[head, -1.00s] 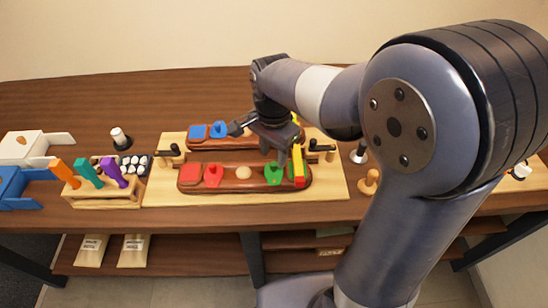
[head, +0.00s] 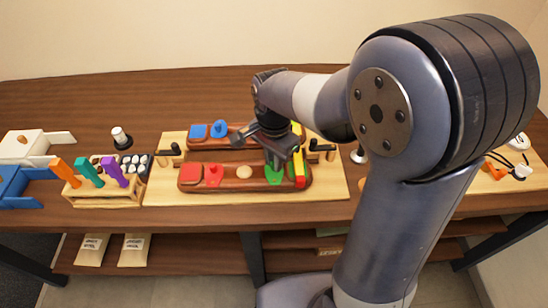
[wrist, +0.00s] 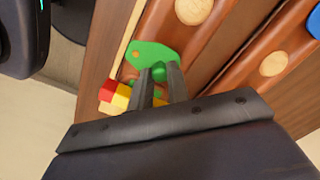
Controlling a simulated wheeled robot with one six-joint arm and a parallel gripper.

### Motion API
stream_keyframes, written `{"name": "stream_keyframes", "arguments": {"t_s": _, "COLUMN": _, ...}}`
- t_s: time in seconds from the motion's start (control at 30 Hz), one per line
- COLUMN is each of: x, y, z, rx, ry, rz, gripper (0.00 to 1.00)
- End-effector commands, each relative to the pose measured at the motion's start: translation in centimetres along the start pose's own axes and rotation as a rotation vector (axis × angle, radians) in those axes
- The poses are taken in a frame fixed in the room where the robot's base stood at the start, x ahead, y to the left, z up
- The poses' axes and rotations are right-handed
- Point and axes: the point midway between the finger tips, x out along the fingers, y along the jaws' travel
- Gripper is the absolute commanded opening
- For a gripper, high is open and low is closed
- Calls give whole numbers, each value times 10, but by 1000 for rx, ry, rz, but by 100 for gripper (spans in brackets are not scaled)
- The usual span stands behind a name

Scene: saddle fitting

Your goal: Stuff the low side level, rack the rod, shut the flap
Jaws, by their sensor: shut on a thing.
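My gripper (head: 277,165) is over the right end of the near brown padded panel (head: 240,187). In the wrist view my gripper (wrist: 159,83) has its fingers closed around the knob of a green flap (wrist: 148,54). The green flap (head: 274,178) is partly hidden by the fingers in the head view. A red and yellow block-like piece (head: 299,172) stands just right of it. The near panel also carries a red flap (head: 213,174) and a pale round disc (head: 243,172). The far panel shows a blue flap (head: 219,129). Orange, teal and purple-handled tools (head: 89,174) stand in a wooden rack (head: 95,194).
The panels lie on a light wooden board (head: 165,196). Left are a black tray with white pieces (head: 136,163), a white-topped black post (head: 121,138), a blue box (head: 12,185) and a white box (head: 22,147). Two labelled bags (head: 134,250) sit on the lower shelf.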

Motion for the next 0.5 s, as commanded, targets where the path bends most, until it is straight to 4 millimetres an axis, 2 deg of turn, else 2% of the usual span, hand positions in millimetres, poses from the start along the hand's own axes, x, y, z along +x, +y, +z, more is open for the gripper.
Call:
{"name": "stream_keyframes", "arguments": {"t_s": 0.3, "x": 0, "y": 0, "z": 0, "rx": -11, "ry": 0, "rz": 0, "gripper": 0}}
{"name": "stream_keyframes", "arguments": {"t_s": 0.5, "x": 0, "y": -2, "z": 2, "rx": -78, "ry": 0, "rz": 0, "gripper": 0}}
